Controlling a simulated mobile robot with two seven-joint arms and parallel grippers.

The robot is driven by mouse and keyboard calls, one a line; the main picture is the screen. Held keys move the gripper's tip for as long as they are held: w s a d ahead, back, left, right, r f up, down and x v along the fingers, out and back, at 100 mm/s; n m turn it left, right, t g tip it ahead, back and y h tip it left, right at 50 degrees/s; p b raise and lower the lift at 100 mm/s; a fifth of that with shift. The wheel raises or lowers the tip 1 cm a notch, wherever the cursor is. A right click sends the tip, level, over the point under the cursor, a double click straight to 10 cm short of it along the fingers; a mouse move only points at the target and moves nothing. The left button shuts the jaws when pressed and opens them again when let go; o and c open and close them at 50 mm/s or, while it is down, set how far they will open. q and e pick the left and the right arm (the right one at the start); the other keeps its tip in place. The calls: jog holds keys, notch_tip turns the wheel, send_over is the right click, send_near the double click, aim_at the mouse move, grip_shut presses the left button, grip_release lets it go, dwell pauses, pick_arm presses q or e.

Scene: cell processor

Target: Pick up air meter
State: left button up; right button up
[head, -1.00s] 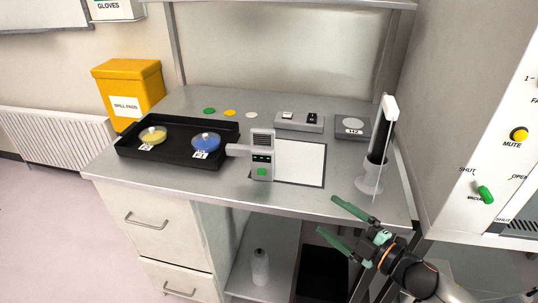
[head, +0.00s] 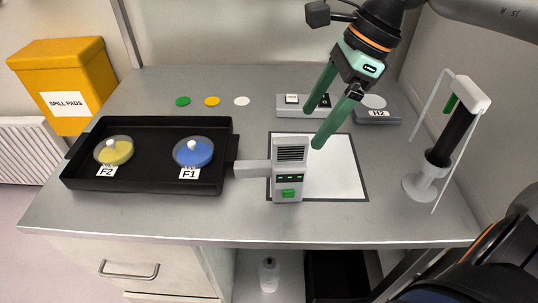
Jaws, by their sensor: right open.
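The air meter (head: 290,170) is a grey upright box with a dark vent grille, a small display and a green button. A grey arm-like nozzle (head: 252,169) sticks out from its left side toward the black tray. It stands on the bench at the left edge of a white, dark-bordered mat (head: 335,165). My right gripper (head: 314,129) has green fingers and is open and empty. It comes down from above, up and to the right of the meter, with one fingertip close to the meter's top right; I cannot tell if they touch. My left gripper is not in view.
A black tray (head: 150,200) holds a yellow dish (head: 115,152) and a blue dish (head: 193,153). A dispenser stand (head: 420,187) is at the right. Behind are a grey block (head: 290,104) and a plate marked H2 (head: 378,115). The front bench strip is clear.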

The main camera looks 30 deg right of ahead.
aim_at(288, 160)
jog(key=shift+w+f, duration=0.1)
jog(key=shift+w, duration=0.2)
jog(key=x, duration=1.2)
jog(key=shift+s+a+f, duration=0.1)
jog(key=shift+s+a, duration=0.05)
jog(key=shift+s, duration=0.05)
grip_shut()
dwell(0.3)
